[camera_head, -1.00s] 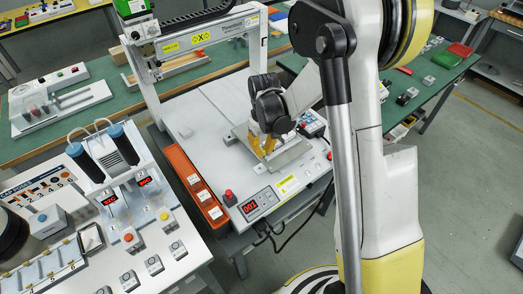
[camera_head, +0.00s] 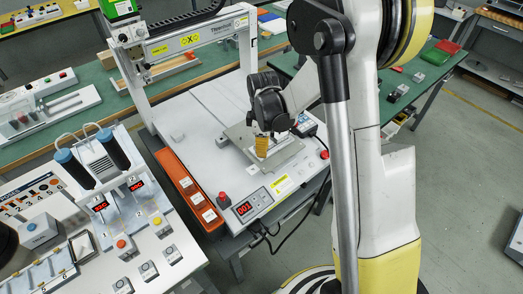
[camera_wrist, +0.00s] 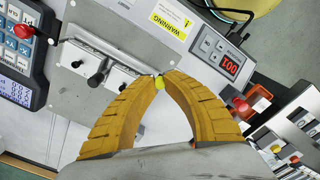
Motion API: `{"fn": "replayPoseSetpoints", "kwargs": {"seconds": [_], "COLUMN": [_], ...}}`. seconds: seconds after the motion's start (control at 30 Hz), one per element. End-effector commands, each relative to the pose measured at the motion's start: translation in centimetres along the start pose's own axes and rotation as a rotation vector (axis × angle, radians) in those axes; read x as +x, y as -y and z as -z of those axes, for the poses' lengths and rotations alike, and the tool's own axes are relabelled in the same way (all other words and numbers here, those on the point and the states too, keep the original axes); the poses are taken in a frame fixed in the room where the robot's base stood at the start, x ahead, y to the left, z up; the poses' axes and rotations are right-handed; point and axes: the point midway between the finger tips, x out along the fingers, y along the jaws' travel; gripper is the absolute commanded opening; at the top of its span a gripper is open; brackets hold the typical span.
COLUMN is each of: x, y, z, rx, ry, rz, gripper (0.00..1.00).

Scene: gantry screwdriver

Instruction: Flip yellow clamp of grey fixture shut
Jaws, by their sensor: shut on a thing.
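The grey fixture (camera_head: 284,160) is a flat plate on the gantry bed under my gripper. In the wrist view the grey fixture (camera_wrist: 88,25) fills the upper left, with a pale block and black knobs on it. A small yellow tip, apparently of the yellow clamp (camera_wrist: 159,84), shows between my fingertips; the rest of the clamp is hidden or hard to make out. My gripper (camera_wrist: 160,76) has its orange-yellow fingers closed together on this tip. In the head view my gripper (camera_head: 262,150) points down over the fixture, its fingers close together.
The gantry's red display (camera_head: 244,208) and a red button (camera_head: 224,198) sit at the bed's front edge. An orange-red tray (camera_head: 188,188) runs along the left side. A blue-grey keypad unit (camera_wrist: 20,45) is beside the fixture.

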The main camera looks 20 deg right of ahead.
Motion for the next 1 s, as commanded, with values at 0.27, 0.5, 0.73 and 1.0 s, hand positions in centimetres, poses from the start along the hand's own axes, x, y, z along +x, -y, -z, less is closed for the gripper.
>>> {"fn": "replayPoseSetpoints", "kwargs": {"seconds": [0.27,0.5,0.73,1.0], "x": [-0.01,-0.02,-0.01,0.0], "y": [-0.13,-0.15,-0.15,-0.13], "z": [-0.11,-0.11,-0.1,-0.1], "rx": [-0.055,-0.06,-0.059,-0.059], "ry": [0.0,0.0,0.0,0.0], "rz": [0.0,-0.001,-0.001,0.0], "gripper": [0.0,0.0,0.29,0.37]}}
